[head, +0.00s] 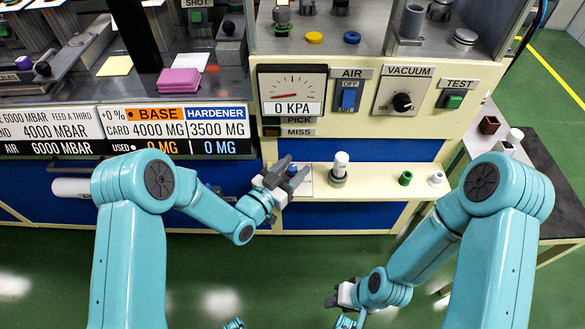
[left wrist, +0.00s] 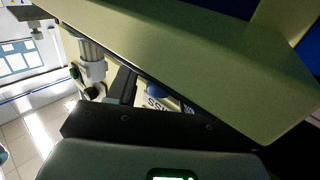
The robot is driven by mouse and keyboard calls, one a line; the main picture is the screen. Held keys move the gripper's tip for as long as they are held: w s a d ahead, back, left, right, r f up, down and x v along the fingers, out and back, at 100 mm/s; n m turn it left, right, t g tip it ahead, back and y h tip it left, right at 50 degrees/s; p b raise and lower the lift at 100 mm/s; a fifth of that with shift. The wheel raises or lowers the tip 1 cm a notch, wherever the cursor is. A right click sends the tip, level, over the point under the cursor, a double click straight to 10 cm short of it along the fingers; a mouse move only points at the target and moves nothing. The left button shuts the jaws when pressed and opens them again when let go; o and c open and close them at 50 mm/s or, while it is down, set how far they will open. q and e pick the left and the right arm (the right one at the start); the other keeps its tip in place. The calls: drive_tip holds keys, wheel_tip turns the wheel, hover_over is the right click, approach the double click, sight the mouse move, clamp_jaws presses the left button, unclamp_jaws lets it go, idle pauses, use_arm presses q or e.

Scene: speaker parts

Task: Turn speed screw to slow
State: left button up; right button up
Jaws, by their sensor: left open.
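My left gripper (head: 289,175) is open at the left end of the cream shelf, below the gauge. A small blue knob (head: 292,169) shows between its fingers, over a pale plate; I cannot tell whether the fingers touch it. In the left wrist view, a blue rounded part (left wrist: 156,91) sits beside a partly hidden label (left wrist: 155,104) with dark letters, close to a dark finger. I cannot read the screw's setting. My right gripper (head: 343,296) hangs low over the green floor, apart from the shelf; its jaws are too small to judge.
The cream shelf (head: 375,190) also carries a white-capped bottle (head: 340,166), a green ring (head: 405,178) and a white piece (head: 437,178). Above are the gauge (head: 292,92), AIR switch (head: 348,98), VACUUM knob (head: 402,102) and TEST button (head: 453,102). A cream panel (left wrist: 200,65) overhangs the left wrist view.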

use_arm(q)
drive_tip(key=c, duration=0.9)
drive_tip(key=shift+c, duration=0.2)
drive_tip(key=shift+f+m+g+h+b, duration=0.2)
drive_tip(key=shift+m+g+h+b, duration=0.25)
drive_tip(key=shift+b, duration=0.25)
drive_tip(key=m+g+h+b, duration=0.2)
drive_tip(key=g+h+b, duration=0.1)
drive_tip(key=shift+a+f+m, duration=0.1)
drive_tip(key=shift+m, duration=0.25)
drive_tip(key=shift+m+g+h+b, duration=0.65)
drive_tip(key=shift+m+g, duration=0.25)
drive_tip(key=shift+g, duration=0.35)
drive_tip(key=shift+r+m+g+h+b, duration=0.1)
drive_tip(key=shift+m+g+h+b, duration=0.3)
drive_tip(key=shift+m+g, duration=0.75)
drive_tip(key=shift+r+m+g+h+b, duration=0.1)
drive_tip(key=shift+m+g+h+b, duration=0.4)
drive_tip(key=shift+g, duration=1.15)
drive_tip(key=shift+r+m+g, duration=0.1)
drive_tip(key=shift+m+g, duration=0.2)
drive_tip(key=shift+m, duration=0.05)
